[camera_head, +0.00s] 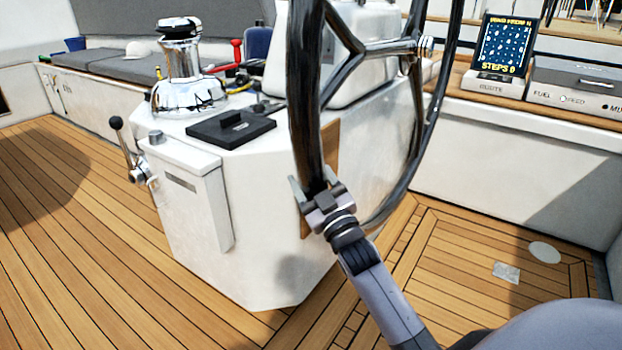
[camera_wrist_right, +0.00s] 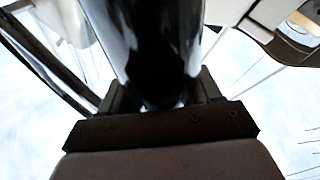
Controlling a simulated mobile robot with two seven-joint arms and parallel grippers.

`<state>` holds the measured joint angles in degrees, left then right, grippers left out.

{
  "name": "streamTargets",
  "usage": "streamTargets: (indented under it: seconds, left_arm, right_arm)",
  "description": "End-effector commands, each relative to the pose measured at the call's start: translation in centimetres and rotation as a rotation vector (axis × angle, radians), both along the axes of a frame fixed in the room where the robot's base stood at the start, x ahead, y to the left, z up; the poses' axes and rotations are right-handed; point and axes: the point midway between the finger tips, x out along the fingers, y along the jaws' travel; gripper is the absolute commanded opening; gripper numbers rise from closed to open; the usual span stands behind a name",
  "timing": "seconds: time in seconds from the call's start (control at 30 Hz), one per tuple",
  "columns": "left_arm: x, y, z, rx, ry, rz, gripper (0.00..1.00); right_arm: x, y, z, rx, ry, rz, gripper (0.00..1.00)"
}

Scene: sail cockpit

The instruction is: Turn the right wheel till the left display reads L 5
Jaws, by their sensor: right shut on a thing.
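The large black wheel (camera_head: 303,100) stands in front of the white pedestal in the head view, its near rim running down the middle of the picture. My right gripper (camera_head: 314,190) is shut on the lower part of this rim. In the right wrist view the dark glossy rim (camera_wrist_right: 155,45) sits between the two fingers (camera_wrist_right: 160,100). A screen (camera_head: 506,45) at the upper right shows a blue map, a yellow top line and "STEPS 0". No display reading "L" can be made out. My left gripper is not in view.
A chrome winch (camera_head: 182,70) and a black-knobbed lever (camera_head: 125,145) are on the left of the white pedestal (camera_head: 270,255). A red handle (camera_head: 237,55) is behind. A box marked FUEL (camera_head: 575,85) is at right. The wooden deck (camera_head: 75,240) is clear.

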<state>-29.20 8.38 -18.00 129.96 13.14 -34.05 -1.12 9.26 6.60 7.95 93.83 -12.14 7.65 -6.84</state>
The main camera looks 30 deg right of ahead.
Motion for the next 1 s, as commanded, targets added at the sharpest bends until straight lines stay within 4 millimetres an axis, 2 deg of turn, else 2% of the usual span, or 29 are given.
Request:
streamTargets:
  seconds: [0.13,0.17,0.2,0.57,1.0]
  left_arm:
    - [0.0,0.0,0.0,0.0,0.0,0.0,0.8]
    - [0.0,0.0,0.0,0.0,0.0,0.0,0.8]
    - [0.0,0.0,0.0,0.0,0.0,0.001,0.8]
    - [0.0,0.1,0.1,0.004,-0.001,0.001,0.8]
    - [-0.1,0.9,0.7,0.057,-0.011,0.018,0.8]
  right_arm:
    - [0.1,0.4,0.1,-0.01,0.0,0.005,0.08]
    - [0.1,0.4,0.1,-0.011,0.0,0.004,0.73]
    - [0.1,0.4,0.1,-0.01,0.0,0.005,0.8]
    - [-0.3,0.2,-0.1,-0.003,0.001,0.002,0.8]
    - [-5.4,0.8,-2.1,-0.004,0.003,0.004,0.8]
